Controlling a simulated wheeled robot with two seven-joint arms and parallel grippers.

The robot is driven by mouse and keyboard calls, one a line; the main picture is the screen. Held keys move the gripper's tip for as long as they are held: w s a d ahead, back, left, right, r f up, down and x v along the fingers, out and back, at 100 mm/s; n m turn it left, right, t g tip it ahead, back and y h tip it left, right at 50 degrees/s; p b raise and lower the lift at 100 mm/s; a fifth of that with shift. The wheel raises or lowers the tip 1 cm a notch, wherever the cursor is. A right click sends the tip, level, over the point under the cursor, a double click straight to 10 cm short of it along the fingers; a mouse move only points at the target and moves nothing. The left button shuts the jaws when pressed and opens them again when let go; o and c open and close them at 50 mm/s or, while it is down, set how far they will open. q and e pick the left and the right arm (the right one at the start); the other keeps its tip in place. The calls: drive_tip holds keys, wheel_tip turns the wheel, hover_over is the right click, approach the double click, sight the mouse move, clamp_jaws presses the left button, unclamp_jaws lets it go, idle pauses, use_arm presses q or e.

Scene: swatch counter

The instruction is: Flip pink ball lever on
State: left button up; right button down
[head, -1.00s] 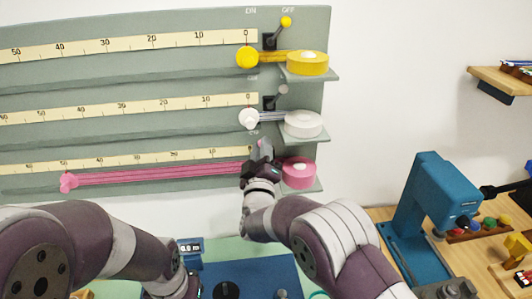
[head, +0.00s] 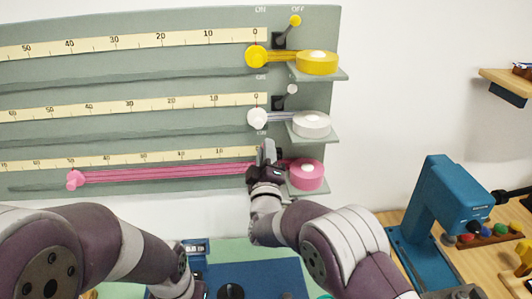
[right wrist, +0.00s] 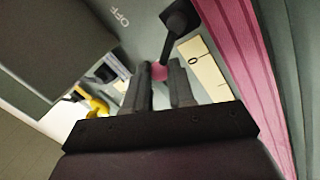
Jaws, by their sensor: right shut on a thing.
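The pink ball lever (right wrist: 160,72) shows in the right wrist view as a small pink ball on a stalk from a black base (right wrist: 180,20). My right gripper (right wrist: 162,82) is shut on the ball, one dark finger on either side. In the head view my right gripper (head: 267,155) stands at the pink row's right end and hides the lever, so I cannot tell its exact tilt. An OFF label (right wrist: 120,17) shows beside the base. My left arm ends at the bottom edge of the head view; its jaws are not clear.
The grey board (head: 150,75) carries a yellow lever (head: 295,20) and a white lever (head: 292,89) above, both leaning right. A pink tape roll (head: 306,174) sits on a shelf just right of my gripper. A blue machine (head: 445,200) stands at the right.

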drive_tip(key=c, duration=1)
unclamp_jaws()
drive_tip(key=shift+o, duration=0.2)
drive_tip(key=b+v, duration=0.3)
drive_tip(key=v, duration=0.9)
drive_tip(key=shift+s+f, duration=0.15)
drive_tip(key=shift+s, duration=0.2)
